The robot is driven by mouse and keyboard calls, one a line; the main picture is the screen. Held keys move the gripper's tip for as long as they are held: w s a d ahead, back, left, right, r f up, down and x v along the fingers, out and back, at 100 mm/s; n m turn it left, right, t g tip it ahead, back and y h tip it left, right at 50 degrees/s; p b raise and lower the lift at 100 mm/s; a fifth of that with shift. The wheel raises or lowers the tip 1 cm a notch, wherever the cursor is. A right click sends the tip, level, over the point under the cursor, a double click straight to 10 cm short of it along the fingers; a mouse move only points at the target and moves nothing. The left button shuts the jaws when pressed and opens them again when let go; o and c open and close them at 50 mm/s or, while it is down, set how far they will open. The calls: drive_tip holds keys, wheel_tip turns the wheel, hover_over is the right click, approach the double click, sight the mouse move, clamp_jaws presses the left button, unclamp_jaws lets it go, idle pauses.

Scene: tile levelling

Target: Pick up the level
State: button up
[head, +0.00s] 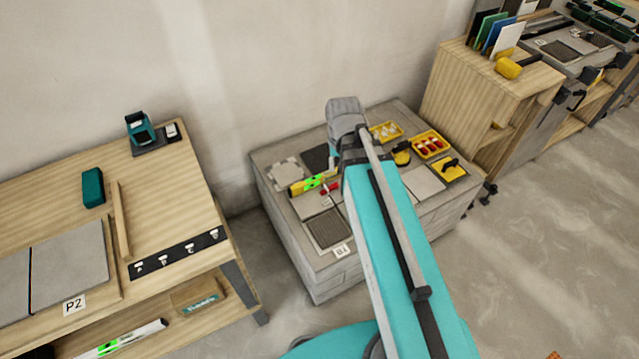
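A yellow level with bright green vials (308,184) lies on top of the grey block (330,273), near its left-middle. My arm reaches over the block from the bottom. My gripper (334,168) shows only as a small grey part beside the arm, close to the right end of the level. The arm hides most of the gripper, so I cannot tell whether its fingers are open or touch the level. A second, whitish level with green vials (122,338) lies on the lower shelf of the left bench.
The block also carries grey tiles (327,228), a small red item (330,188), yellow trays (431,145) and yellow-handled tools (450,167). A wooden bench (170,215) stands left and a wooden cabinet (500,85) right.

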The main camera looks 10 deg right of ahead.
sight(321, 176)
drive_tip(key=w+f+m+b, duration=1.2)
drive_tip(key=w+f+b, duration=1.1)
drive_tip(key=w, duration=0.3)
drive_tip(key=shift+a+f+m, duration=0.15)
drive_tip(key=shift+f+m, duration=0.15)
drive_tip(key=shift+f, duration=0.45)
drive_tip(key=shift+f, duration=0.1)
wheel_tip(321, 176, down, 8)
drive_tip(key=b, duration=0.9)
drive_tip(key=shift+s+f, duration=0.1)
drive_tip(key=shift+f, duration=0.1)
drive_tip(key=shift+f+b, duration=2.55)
drive_tip(key=shift+f, duration=0.05)
drive_tip(key=shift+c, duration=0.3)
clamp_jaws()
